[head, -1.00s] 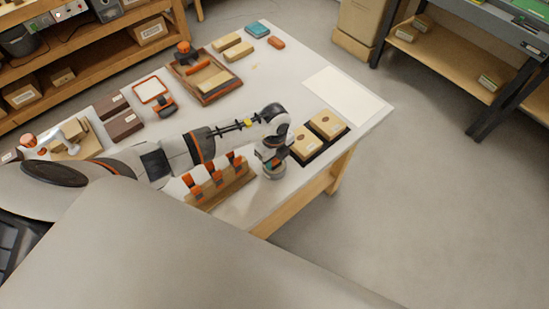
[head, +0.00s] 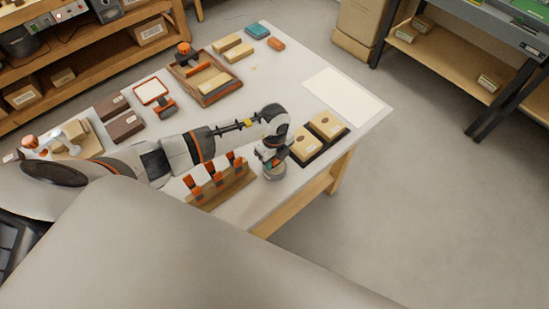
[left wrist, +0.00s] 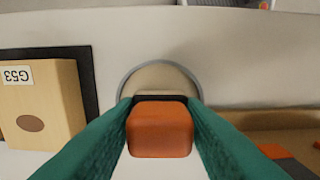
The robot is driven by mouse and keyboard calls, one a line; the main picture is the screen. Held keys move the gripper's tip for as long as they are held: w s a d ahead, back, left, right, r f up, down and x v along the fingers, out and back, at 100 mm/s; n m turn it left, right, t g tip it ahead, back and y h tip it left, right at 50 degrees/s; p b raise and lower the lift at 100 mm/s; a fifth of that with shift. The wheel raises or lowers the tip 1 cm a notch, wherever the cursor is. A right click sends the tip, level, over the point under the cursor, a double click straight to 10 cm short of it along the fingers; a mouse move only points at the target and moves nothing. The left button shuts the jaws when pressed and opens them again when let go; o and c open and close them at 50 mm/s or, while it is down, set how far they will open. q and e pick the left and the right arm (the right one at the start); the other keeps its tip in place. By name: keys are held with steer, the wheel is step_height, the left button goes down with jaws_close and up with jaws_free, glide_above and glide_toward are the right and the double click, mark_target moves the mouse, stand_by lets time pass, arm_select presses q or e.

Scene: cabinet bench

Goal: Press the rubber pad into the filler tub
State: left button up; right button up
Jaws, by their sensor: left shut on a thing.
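My left gripper (head: 269,160) points down over the filler tub (head: 274,175), a small round grey tub near the table's front edge. In the left wrist view, the green fingers (left wrist: 160,125) are shut on the orange body of the rubber pad (left wrist: 161,133), with a dark band along its far side. The tub (left wrist: 158,72) lies straight behind and below it, with a grey rim and beige filler inside. The pad covers the tub's near part, so I cannot tell whether its underside touches the filler. My right gripper is not in view.
Two tan blocks (head: 325,124) on a dark tray stand right of the tub. A wooden rack with orange-handled tools (head: 217,180) stands close on the left. A wooden tray (head: 205,78) lies farther back. A white sheet (head: 348,97) leaves the right corner clear.

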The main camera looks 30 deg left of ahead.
arm_select(q)
steer(key=shift+r+p, duration=2.4)
steer(key=shift+r, duration=0.8)
steer(key=shift+f, duration=0.1)
